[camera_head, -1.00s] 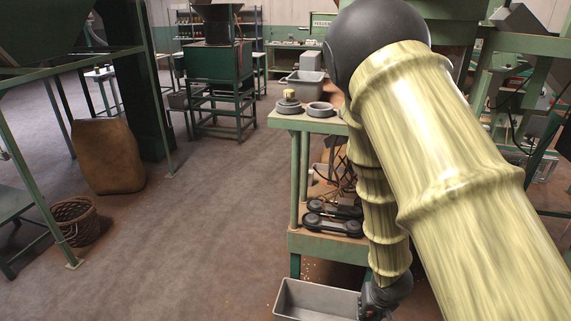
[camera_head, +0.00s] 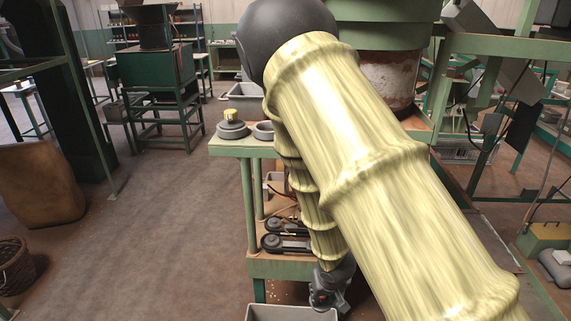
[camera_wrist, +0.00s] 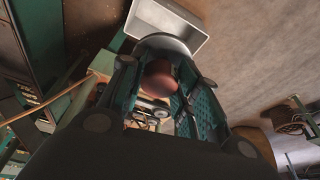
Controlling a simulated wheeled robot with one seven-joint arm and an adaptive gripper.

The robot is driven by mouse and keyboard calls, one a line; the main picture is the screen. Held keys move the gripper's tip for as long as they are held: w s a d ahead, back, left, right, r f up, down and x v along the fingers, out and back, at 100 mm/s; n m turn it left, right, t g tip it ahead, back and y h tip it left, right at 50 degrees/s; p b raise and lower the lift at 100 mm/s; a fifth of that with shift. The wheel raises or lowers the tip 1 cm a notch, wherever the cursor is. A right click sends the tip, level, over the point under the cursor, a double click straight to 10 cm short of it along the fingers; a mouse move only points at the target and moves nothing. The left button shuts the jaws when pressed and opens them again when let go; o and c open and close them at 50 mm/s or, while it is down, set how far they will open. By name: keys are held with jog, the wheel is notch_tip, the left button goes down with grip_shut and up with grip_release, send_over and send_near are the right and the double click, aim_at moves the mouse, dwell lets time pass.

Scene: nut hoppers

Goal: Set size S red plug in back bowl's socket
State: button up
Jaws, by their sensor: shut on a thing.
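My gripper (camera_head: 328,298) hangs low in front of the green bench, at the bottom of the head view. In the wrist view its fingers (camera_wrist: 165,85) are closed around a rounded reddish-brown thing (camera_wrist: 158,78), which looks like the red plug. Its size mark cannot be read. On the bench top stand a grey round piece with a yellow top (camera_head: 232,126) and a grey ring (camera_head: 264,131), partly behind my arm. A large green round vessel (camera_head: 385,36) stands behind my arm. I cannot tell which is the back bowl, and I see no socket clearly.
The green bench (camera_head: 240,149) has dark devices (camera_head: 286,243) on its lower shelf. A grey bin (camera_head: 290,314) is on the floor beside my gripper; it also shows in the wrist view (camera_wrist: 168,22). A brown sack (camera_head: 40,185) stands at left. The floor between is clear.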

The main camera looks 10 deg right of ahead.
notch_tip(320, 180, up, 13)
jog(key=p, duration=1.1)
jog(key=shift+d, duration=0.15)
jog(key=shift+s+r, duration=0.1)
